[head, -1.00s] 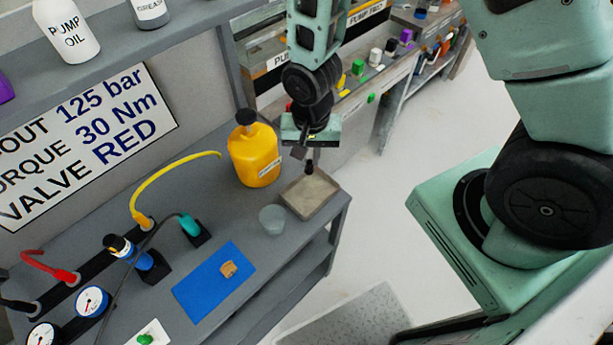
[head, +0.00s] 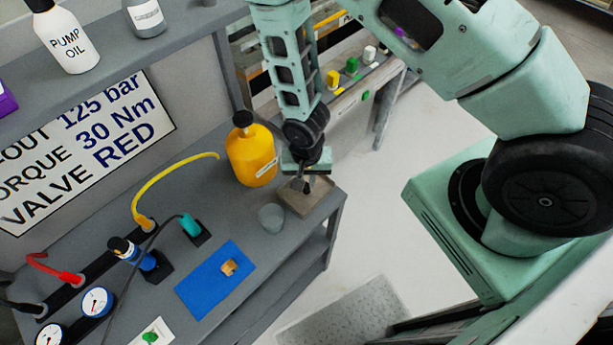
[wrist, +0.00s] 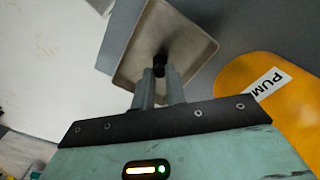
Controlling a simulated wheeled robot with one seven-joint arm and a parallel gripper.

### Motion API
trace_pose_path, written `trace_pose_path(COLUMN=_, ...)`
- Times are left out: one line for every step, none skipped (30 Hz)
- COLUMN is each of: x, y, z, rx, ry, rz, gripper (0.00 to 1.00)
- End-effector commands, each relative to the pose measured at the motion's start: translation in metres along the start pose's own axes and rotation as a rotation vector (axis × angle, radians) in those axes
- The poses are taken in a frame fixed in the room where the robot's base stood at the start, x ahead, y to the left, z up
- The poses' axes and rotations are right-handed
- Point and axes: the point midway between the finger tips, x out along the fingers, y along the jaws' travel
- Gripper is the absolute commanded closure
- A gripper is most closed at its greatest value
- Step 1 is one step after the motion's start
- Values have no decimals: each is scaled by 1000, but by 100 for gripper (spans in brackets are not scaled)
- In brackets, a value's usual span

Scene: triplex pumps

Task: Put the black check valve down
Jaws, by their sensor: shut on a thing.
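The black check valve (wrist: 159,62) is between the fingertips of my gripper (wrist: 160,78) in the wrist view. My gripper (head: 305,187) is shut on it, pointing down over the shallow beige tray (wrist: 187,22) at the bench's right end. In the head view the tray (head: 318,205) is partly hidden behind the gripper, and the valve is a small dark shape at the fingertips. I cannot tell whether the valve touches the tray floor. The visible part of the tray is empty.
A yellow jug (head: 251,155) stands close left of the tray, and a small clear cup (head: 272,218) stands in front. A blue mat (head: 214,281) with a small tan piece (head: 229,267) lies nearer. The bench's right edge is just beyond the tray.

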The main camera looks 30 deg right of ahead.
Motion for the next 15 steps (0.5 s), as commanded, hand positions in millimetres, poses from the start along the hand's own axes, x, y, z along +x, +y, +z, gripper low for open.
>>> trace_pose_path(x=1, y=0, z=0, rx=0, ry=0, rz=0, gripper=100)
trace_pose_path(x=2, y=0, z=0, rx=0, ry=0, rz=0, gripper=100)
trace_pose_path(x=2, y=0, z=0, rx=1, ry=0, rz=0, gripper=100)
trace_pose_path(x=2, y=0, z=0, rx=1, ry=0, rz=0, gripper=100)
trace_pose_path(x=2, y=0, z=0, rx=1, ry=0, rz=0, gripper=100)
trace_pose_path(x=2, y=0, z=0, rx=1, ry=0, rz=0, gripper=100)
trace_pose_path(x=2, y=0, z=0, rx=1, ry=0, rz=0, gripper=78)
trace_pose_path(x=2, y=0, z=0, rx=1, ry=0, rz=0, gripper=70)
trace_pose_path(x=2, y=0, z=0, rx=1, ry=0, rz=0, gripper=65)
trace_pose_path(x=2, y=0, z=0, rx=1, ry=0, rz=0, gripper=65)
trace_pose_path(x=2, y=0, z=0, rx=1, ry=0, rz=0, gripper=65)
trace_pose_path(x=2, y=0, z=0, rx=1, ry=0, rz=0, gripper=65)
trace_pose_path(x=2, y=0, z=0, rx=1, ry=0, rz=0, gripper=65)
trace_pose_path(x=2, y=0, z=0, rx=1, ry=0, rz=0, gripper=65)
trace_pose_path(x=2, y=0, z=0, rx=1, ry=0, rz=0, gripper=65)
